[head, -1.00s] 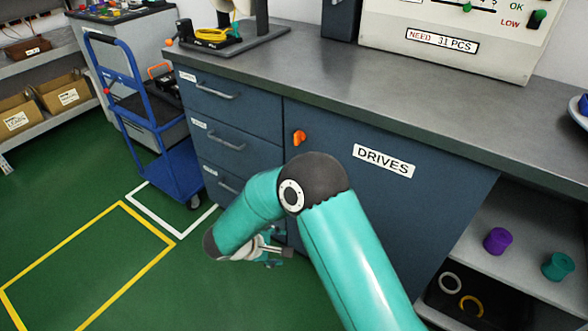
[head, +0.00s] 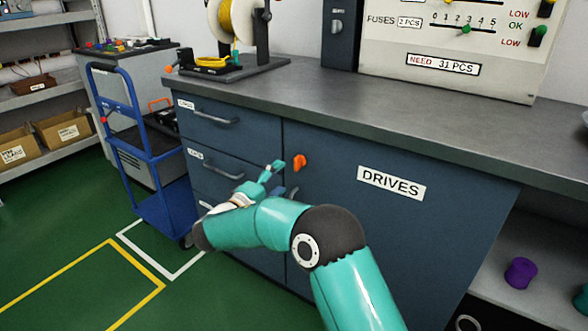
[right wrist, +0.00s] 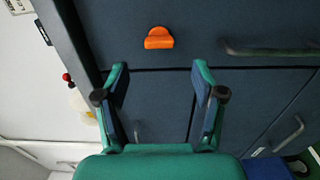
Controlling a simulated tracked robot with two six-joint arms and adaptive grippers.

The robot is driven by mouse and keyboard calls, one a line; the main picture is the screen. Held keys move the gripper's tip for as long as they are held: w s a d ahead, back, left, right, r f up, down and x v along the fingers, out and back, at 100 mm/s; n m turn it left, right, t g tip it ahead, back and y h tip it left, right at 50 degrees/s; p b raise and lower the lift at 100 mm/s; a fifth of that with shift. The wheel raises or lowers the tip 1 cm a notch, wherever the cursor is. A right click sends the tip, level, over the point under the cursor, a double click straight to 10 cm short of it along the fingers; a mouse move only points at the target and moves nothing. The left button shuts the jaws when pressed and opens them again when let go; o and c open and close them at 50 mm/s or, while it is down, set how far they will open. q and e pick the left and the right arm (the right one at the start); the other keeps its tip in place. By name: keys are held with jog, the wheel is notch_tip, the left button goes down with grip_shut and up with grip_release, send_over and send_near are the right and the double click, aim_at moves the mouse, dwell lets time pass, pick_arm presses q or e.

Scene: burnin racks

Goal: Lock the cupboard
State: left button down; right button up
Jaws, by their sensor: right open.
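The blue-grey cupboard door (head: 350,220) carries a white DRIVES label (head: 391,183) and stands closed under the worktop. An orange turn latch (head: 299,162) sits at its upper left corner, by the drawer stack. My right gripper (head: 279,176) is open and empty, just left of and below the latch in the head view. In the right wrist view, the latch (right wrist: 158,39) lies beyond the fingertips, roughly centred between the two open fingers (right wrist: 160,76), not touched by them. My left gripper is not in view.
Drawers with bar handles (head: 216,118) adjoin the door on the left. A blue trolley (head: 130,130) stands left of them. The grey worktop (head: 340,97) overhangs the door and holds a spool stand (head: 238,65). An open shelf with a purple spool (head: 521,273) lies right.

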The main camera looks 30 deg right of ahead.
aim_at(295, 166)
jog(key=x, duration=0.7)
jog(key=shift+w+d+b, duration=0.15)
jog(key=shift+d+b, duration=0.15)
jog(key=shift+c, duration=0.2)
jog(key=c, duration=1.1)
